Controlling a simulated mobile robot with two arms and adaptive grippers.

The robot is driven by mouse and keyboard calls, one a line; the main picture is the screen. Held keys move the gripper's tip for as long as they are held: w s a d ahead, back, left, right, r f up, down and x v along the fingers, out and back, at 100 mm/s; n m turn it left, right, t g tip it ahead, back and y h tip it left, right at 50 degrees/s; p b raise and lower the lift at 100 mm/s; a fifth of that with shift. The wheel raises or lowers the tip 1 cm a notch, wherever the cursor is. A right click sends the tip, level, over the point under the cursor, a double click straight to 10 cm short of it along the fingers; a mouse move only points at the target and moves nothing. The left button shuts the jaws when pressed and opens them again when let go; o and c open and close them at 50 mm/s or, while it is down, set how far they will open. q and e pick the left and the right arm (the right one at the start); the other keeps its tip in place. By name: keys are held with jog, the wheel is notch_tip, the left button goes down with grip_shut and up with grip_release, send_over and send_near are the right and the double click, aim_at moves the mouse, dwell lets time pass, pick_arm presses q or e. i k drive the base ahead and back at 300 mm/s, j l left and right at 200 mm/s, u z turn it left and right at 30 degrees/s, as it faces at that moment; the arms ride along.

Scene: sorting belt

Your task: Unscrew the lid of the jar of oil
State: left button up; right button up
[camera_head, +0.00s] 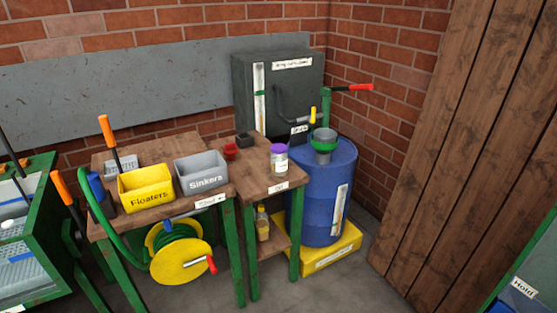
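A small jar (279,162) with a purple lid and a pale label stands upright near the right edge of a wooden side table (262,174). Its lid appears to be on. A bottle with yellowish contents (263,222) stands on the shelf under that table, partly hidden. I cannot read either label, so I cannot tell which one is the jar of oil. Neither of my grippers shows in the head view.
A red cup (231,151) and a small black box (244,139) are near the jar. Left are yellow (146,187) and grey (201,173) bins and a yellow hose reel (180,258). Open floor lies in front.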

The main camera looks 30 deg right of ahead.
aim_at(280, 162)
jog(key=i+l, duration=1.3)
jog(key=l, duration=0.25)
